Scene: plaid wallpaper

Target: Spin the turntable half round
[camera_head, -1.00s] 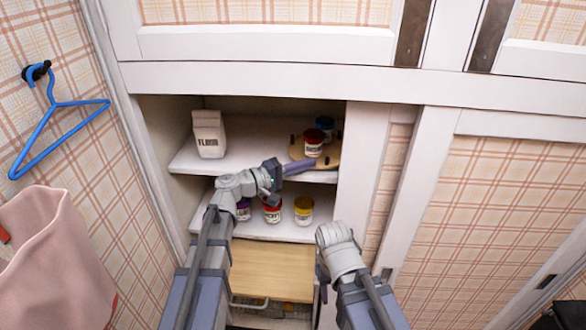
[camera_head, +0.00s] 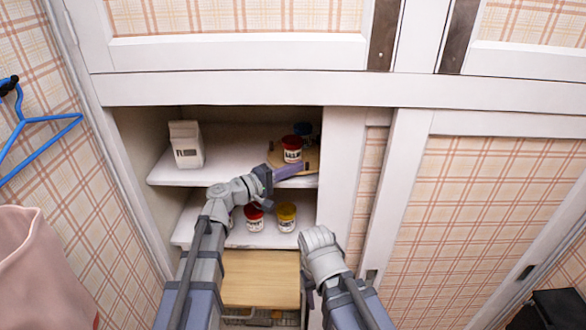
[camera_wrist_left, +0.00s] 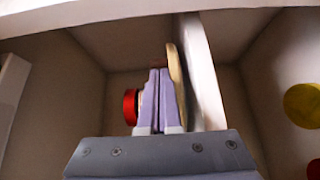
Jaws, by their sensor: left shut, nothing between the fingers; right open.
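The turntable (camera_head: 312,160) is a round tan wooden board with dark pegs, at the right of the upper shelf. A red-lidded jar (camera_head: 292,150) and a blue jar (camera_head: 303,130) stand on it. My left gripper (camera_head: 299,167) is shut and empty at the turntable's front edge; whether it touches is unclear. In the left wrist view its purple fingers (camera_wrist_left: 158,92) are together, beside the board's edge (camera_wrist_left: 175,72), with the red lid (camera_wrist_left: 129,107) behind them. My right gripper (camera_head: 308,281) is low, in front of the cabinet, its fingers mostly hidden.
A white flour carton (camera_head: 186,146) stands at the left of the upper shelf (camera_head: 230,160). The lower shelf holds a red-lidded jar (camera_head: 254,216) and a yellow-lidded jar (camera_head: 286,216). A white upright (camera_head: 340,180) bounds the opening on the right.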

